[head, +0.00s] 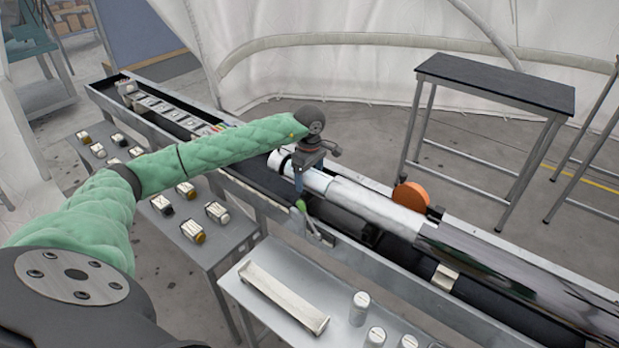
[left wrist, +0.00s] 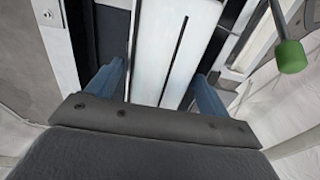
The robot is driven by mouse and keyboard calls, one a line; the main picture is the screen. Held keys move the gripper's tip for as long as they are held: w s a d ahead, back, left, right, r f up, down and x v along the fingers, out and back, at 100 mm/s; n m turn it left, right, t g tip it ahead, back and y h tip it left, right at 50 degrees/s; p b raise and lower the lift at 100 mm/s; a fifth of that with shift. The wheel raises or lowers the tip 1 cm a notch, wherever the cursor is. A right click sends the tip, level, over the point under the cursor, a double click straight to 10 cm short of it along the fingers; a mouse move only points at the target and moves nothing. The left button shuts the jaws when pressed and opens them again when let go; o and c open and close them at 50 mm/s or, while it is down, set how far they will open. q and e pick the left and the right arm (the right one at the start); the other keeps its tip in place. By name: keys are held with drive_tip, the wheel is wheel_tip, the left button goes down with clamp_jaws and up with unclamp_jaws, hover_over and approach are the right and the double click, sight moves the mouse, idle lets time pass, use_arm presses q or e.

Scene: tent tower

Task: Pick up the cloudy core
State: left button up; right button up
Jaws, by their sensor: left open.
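A pale, whitish cylinder (head: 375,205), which looks like the cloudy core, lies lengthwise in the long metal trough (head: 262,197). My left gripper (head: 299,180) points down over the cylinder's left part, near its white end. In the left wrist view the open blue fingers (left wrist: 162,72) stand on either side of a long white surface (left wrist: 150,35) with a dark slot, apparently the same piece. I cannot tell whether the fingers touch it. My gripper hides part of the white end. My right gripper is not in view.
A dark glossy cylinder (head: 520,270) lies farther right along the trough. An orange disc (head: 411,196) stands at its far side. A green-knobbed lever (head: 303,208) is close to my gripper; its knob may show in the left wrist view (left wrist: 291,57). Side tables (head: 238,283) line the near side.

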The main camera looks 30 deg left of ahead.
use_arm(q)
drive_tip(key=c, duration=1.4)
drive_tip(key=shift+o, duration=0.2)
drive_tip(key=shift+r, duration=0.1)
